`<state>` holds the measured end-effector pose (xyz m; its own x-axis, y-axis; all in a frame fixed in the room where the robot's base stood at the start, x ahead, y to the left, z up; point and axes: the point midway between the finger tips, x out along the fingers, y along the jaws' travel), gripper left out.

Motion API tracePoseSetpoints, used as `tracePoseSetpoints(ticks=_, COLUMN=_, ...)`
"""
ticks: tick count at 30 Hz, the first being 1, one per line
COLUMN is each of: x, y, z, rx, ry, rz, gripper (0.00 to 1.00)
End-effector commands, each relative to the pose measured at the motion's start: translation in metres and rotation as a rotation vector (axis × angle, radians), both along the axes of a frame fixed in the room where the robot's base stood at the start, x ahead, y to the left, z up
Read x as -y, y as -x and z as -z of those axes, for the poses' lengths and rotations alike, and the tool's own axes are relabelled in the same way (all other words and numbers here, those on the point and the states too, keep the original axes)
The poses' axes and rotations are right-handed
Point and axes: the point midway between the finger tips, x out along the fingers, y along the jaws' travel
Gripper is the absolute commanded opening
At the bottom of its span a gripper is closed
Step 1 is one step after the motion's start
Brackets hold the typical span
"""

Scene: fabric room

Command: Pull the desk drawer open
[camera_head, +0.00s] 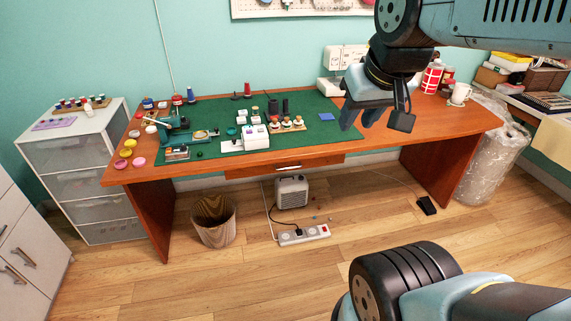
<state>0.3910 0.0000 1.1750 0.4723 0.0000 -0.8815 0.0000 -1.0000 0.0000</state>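The wooden desk (440,125) stands against the teal wall. Its wide, shallow drawer (240,172) sits under the front edge of the top, with a thin pale handle (289,168) near its middle. The drawer front looks about level with the desk; I cannot tell whether it is fully closed. My gripper (377,117) hangs from my arm at the upper right, above and to the right of the drawer handle in the picture. Its fingers look spread apart, with nothing visible between them. It is not touching the handle.
A green mat (310,128) with sewing items covers much of the desk. Below are a waste bin (214,222), a small heater (291,191), a power strip (303,234) and a foot pedal (427,205). A drawer cabinet (75,155) stands left. Wooden floor in front is clear.

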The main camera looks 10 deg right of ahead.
Motion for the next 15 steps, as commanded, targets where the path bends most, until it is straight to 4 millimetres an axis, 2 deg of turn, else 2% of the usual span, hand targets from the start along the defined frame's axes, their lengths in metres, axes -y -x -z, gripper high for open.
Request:
tracePoseSetpoints(ticks=8, x=-0.006, y=-0.010, z=0.007, rx=-0.058, ry=-0.049, rz=0.041, gripper=0.35)
tracePoseSetpoints(ticks=15, x=-0.025, y=-0.042, z=0.035, rx=-0.244, ry=-0.217, rz=0.189, gripper=0.35)
